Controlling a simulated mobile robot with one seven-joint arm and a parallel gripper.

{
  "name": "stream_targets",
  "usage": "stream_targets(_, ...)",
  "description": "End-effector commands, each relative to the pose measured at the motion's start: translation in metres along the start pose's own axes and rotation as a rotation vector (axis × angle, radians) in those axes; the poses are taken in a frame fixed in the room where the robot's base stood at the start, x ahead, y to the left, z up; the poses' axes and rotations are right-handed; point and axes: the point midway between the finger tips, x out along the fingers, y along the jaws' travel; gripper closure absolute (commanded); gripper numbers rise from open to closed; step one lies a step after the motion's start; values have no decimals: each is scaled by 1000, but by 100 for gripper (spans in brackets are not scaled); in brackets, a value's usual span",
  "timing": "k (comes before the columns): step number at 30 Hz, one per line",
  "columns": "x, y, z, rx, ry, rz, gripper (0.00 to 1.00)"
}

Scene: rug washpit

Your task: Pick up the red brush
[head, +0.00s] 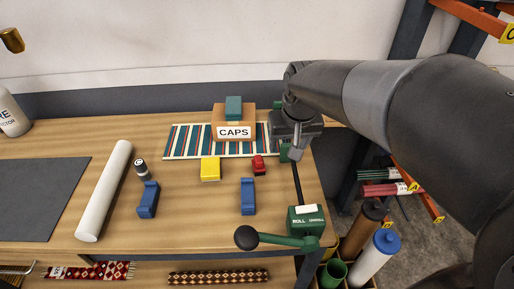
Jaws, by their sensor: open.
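A small red object (259,165), which looks like the red brush, lies on the wooden workbench (190,229) just in front of the striped rug's edge. It is right of a yellow block. Its bristles cannot be made out at this size. My gripper (295,152) hangs from my arm on the right, above the bench's right part. It is to the right of the red brush and apart from it. The gripper is open, and I see nothing held in it. The arm covers part of the bench's back right corner.
Near the brush are a yellow block (210,169), blue objects (248,197) (148,200) and a CAPS box (234,113) with a teal block on top. A green lever tool (306,222) stands at the right edge. A white roll (104,190) lies left. The front middle is clear.

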Motion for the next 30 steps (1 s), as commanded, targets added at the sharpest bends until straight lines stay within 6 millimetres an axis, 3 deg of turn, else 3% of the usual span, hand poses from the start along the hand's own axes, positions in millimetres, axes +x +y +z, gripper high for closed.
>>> stream_targets(6, 57, -22, -43, -31, -78, -4, 38)
stream_targets(12, 105, -40, -68, -52, -128, -3, 38)
stream_targets(19, 130, -49, -77, -62, -150, -2, 38)
stream_targets(30, 180, -49, -70, -63, -151, -2, 38)
